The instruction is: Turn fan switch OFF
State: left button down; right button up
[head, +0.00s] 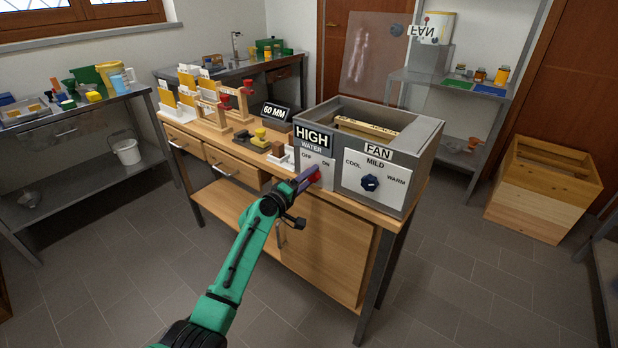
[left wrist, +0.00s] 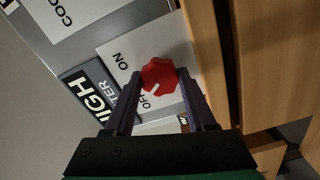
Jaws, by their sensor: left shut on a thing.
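A grey open-topped box (head: 424,135) stands on the wooden bench. Its front has a FAN panel (head: 374,187) with a blue knob (head: 370,183) and the words COOL, MILD and WARM. Left of it is a WATER panel (head: 309,156) marked OFF and ON, with a red knob (head: 315,174). My left gripper (head: 307,179) is at this red knob, not the blue one. In the left wrist view its fingers are shut on the red knob (left wrist: 158,73), whose white mark points towards OFF. My right gripper is out of view.
A black HIGH sign (head: 311,137) sits above the WATER panel. A 60 MM display (head: 277,112) and wooden stands with red parts (head: 225,102) share the bench (head: 405,208). A wooden crate (head: 542,190) is on the floor at right. The floor in front is clear.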

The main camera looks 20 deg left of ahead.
pick_arm(q)
jog(key=shift+f, duration=0.1)
dwell(0.4)
jog(key=shift+c, duration=1.1)
grip_release()
jog(key=v, duration=1.4)
jog(key=shift+s, duration=0.3)
jog(key=shift+a+f, duration=0.1)
